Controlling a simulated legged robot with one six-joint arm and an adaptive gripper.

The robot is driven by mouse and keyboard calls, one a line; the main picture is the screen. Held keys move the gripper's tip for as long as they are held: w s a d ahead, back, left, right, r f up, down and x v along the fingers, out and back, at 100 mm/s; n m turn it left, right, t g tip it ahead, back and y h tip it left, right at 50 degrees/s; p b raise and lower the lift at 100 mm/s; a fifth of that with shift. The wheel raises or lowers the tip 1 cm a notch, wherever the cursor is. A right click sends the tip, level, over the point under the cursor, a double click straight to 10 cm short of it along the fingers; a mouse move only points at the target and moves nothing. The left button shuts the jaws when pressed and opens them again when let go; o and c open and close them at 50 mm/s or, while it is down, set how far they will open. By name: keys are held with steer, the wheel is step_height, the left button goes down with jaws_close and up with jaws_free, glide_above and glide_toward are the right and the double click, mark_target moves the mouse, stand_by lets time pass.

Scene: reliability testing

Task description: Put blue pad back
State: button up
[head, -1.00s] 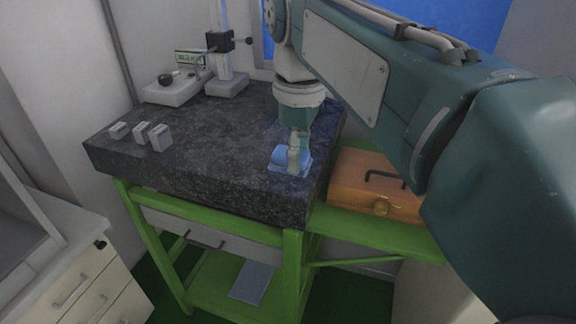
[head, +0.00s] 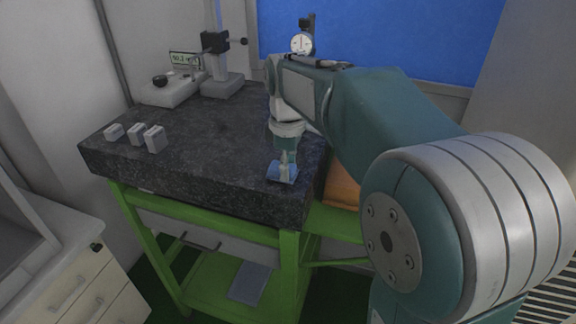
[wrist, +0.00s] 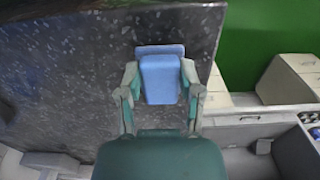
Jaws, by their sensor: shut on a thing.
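The blue pad (head: 284,176) is at the front right part of the dark speckled stone slab. In the wrist view the blue pad (wrist: 160,80) sits between the two fingers, with a flat blue part showing behind its thicker block. My gripper (head: 284,166) points down and is shut on the pad. In the wrist view my gripper (wrist: 160,74) has one finger at each side of it. I cannot tell whether the pad touches the slab or is held just above it.
The stone slab (head: 215,150) rests on a green frame (head: 290,265). Several grey blocks (head: 155,139) stand at its left, and a gauge stand (head: 222,85) with a readout at the back. A wooden box (head: 342,188) is right of the slab, partly behind my arm. The slab's middle is clear.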

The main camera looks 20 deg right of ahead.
steer(key=shift+f, duration=0.2)
steer(key=o, duration=1)
steer(key=shift+r, duration=0.15)
step_height(320, 180, up, 12)
steer(key=s+f+m+t, duration=0.2)
steer(key=s+f+m, duration=0.1)
steer(key=s+f, duration=0.2)
steer(key=s+f+m+t, duration=0.1)
steer(key=s+f+m, duration=0.3)
steer(key=s, duration=0.4)
steer(key=s+a+f+m+t, duration=0.1)
steer(key=s+f+m+t, duration=0.1)
steer(key=s+f, duration=0.3)
steer(key=shift+s+f+m+t, duration=0.15)
steer(key=shift+s+m, duration=0.3)
steer(key=shift+s, duration=0.1)
steer(key=shift+s+f+m+t, duration=0.15)
steer(key=shift+s+m, duration=0.3)
steer(key=shift+s, duration=0.1)
